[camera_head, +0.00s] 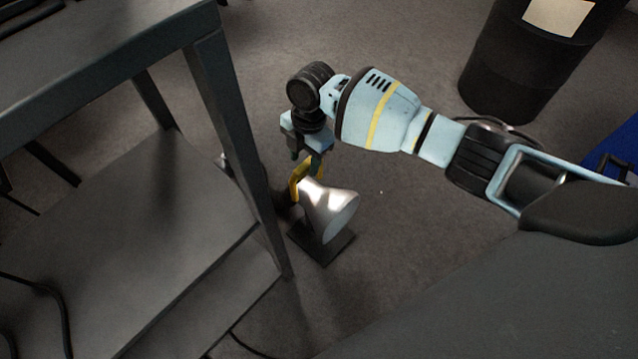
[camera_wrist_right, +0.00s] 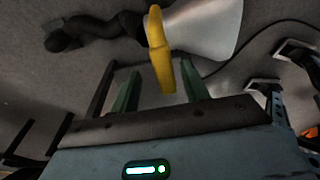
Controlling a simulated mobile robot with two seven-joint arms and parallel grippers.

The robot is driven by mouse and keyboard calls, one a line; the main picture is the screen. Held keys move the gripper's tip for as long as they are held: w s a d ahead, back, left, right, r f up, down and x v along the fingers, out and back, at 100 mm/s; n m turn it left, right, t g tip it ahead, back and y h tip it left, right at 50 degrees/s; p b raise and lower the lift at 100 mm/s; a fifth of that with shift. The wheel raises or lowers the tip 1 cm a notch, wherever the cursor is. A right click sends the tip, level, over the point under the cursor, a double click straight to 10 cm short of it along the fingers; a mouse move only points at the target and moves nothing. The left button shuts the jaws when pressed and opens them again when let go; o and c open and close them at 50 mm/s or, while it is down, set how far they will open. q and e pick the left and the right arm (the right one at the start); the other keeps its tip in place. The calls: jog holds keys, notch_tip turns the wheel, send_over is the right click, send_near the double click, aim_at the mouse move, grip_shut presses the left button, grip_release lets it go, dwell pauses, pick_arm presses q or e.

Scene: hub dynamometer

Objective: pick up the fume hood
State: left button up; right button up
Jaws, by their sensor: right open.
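The fume hood is a silver cone (camera_head: 330,208) with a yellow handle, standing low over a dark square base on the floor beside the table. Its wide mouth faces the lower right in the head view. In the right wrist view the fume hood (camera_wrist_right: 205,27) is at the top, with the yellow handle crossing in front of it. My right gripper (camera_head: 307,160) is open just above the handle. In the right wrist view its green fingers (camera_wrist_right: 158,75) lie on either side of the handle's near end; whether they touch it I cannot tell. My left gripper is out of view.
A dark metal table (camera_head: 215,75) with a lower shelf (camera_head: 150,240) stands close on the left, its leg right beside the hood. A black barrel (camera_head: 515,60) stands at the upper right. A dark hose (camera_wrist_right: 95,30) runs from the hood. Floor right of the hood is clear.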

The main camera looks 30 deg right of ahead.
aim_at(306, 172)
jog(key=f+b, duration=0.1)
jog(key=f, duration=0.1)
jog(key=f+b, duration=0.1)
jog(key=f, duration=0.1)
jog(key=shift+s+a, duration=0.1)
jog(key=shift+s, duration=0.3)
jog(key=shift+a+f, duration=0.1)
jog(key=shift+f, duration=0.3)
jog(key=shift+r, duration=0.1)
jog(key=shift+c, duration=0.2)
grip_shut()
jog(key=shift+w+r, duration=0.1)
dwell(0.4)
